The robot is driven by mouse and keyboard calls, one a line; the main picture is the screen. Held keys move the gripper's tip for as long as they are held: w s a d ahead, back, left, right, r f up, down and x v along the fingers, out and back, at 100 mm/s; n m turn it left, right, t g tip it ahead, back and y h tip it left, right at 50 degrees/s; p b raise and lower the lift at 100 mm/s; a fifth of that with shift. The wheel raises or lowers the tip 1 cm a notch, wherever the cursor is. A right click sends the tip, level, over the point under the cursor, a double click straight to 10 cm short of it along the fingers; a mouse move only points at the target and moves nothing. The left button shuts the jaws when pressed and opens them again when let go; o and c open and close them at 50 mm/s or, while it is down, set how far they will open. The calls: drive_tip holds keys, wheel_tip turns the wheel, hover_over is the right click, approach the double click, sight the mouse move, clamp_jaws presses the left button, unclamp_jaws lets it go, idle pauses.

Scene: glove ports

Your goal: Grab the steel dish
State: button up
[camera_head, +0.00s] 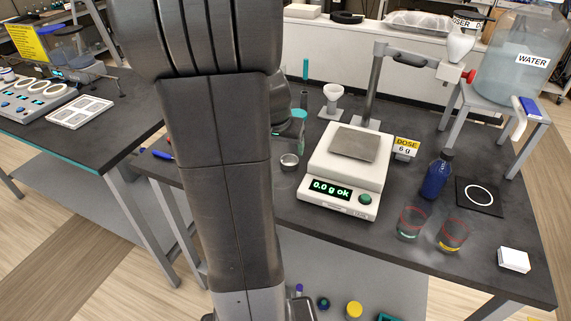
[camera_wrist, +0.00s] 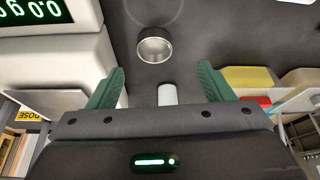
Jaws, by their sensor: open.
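The steel dish (camera_head: 289,160) is a small round metal cup on the dark bench, just left of the white balance. In the wrist view the steel dish (camera_wrist: 154,46) stands upright, beyond my fingertips and roughly centred between them. My gripper (camera_wrist: 161,70) is open, with its two green fingers apart and nothing held between them. It does not touch the dish. In the head view my own arm hides most of the gripper.
The balance (camera_head: 341,165) reads "0.0 g ok" and stands close to the dish. A white funnel on a stand (camera_head: 332,99) is behind. A blue bottle (camera_head: 436,176) and two glass beakers (camera_head: 411,222) are farther right. A small white cylinder (camera_wrist: 167,95) shows between my fingers' bases.

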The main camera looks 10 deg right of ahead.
sight(290, 164)
drive_tip(key=shift+d+x, duration=0.2)
drive_tip(key=shift+x, duration=1.7)
drive_tip(key=shift+d+x, duration=0.2)
drive_tip(key=shift+x, duration=1.7)
drive_tip(key=shift+s+r, duration=0.1)
drive_tip(key=shift+s, duration=0.1)
drive_tip(key=c, duration=1)
